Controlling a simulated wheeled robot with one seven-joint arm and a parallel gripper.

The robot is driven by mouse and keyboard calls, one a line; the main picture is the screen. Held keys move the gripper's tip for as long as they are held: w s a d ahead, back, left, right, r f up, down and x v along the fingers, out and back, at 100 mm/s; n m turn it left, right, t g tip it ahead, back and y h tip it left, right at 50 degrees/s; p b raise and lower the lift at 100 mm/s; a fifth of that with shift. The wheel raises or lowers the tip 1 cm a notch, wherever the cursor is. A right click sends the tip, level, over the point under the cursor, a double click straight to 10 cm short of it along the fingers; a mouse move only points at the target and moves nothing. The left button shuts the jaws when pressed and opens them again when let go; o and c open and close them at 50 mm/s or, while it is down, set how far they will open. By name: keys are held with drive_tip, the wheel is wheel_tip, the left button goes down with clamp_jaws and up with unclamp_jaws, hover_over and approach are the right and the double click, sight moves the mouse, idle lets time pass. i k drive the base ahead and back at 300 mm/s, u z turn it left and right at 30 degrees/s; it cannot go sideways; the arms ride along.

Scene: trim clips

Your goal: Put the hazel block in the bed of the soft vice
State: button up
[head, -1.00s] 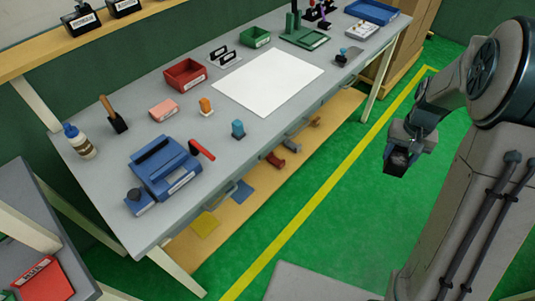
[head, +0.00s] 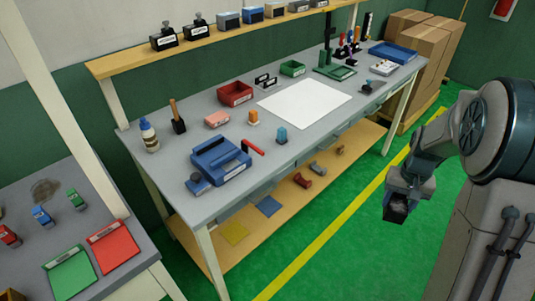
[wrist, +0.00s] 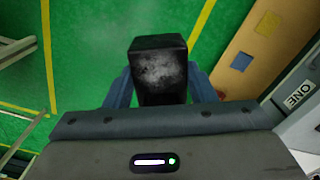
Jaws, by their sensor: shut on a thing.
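My gripper (head: 399,204) hangs over the green floor right of the bench in the head view. In the wrist view its blue fingers (wrist: 158,88) are shut on a dark, nearly black block (wrist: 160,70) with a worn grey patch on its face. Its colour does not clearly look hazel. A blue vice (head: 218,160) with a red lever sits on the near left part of the grey bench, well away from my gripper. A label is on its front. The bed between its jaws looks empty, though its floor is partly hidden.
The grey bench (head: 206,203) also holds an orange part (head: 253,118), a blue part (head: 281,135), a pink block (head: 217,119), a glue bottle (head: 149,136) and a red bin (head: 235,94). A second table (head: 140,262) stands at left. Green floor lies between me and the bench.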

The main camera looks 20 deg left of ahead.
sight(218, 154)
drive_tip(key=u, duration=1.35)
